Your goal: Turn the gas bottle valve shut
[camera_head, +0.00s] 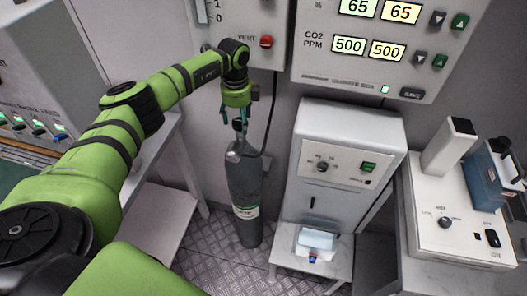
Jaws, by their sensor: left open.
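The gas bottle (245,195) is a dark grey cylinder with a pale label band, standing upright on the metal floor below the wall panel. Its valve at the top is mostly hidden by my left gripper (240,128). My left arm, green with black joints, reaches in from the left, and the gripper points down directly over the bottle's neck. The gripper is open, with its fingers at the valve. I cannot tell whether the fingers touch it. My right gripper is not in view.
A grey cabinet (348,135) with a knob and green switch stands right of the bottle. A dark cable (272,110) hangs behind the bottle. A climate display panel (385,45) is on the wall above. A white device (460,215) sits on the right bench. Patterned floor (205,250) is free in front.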

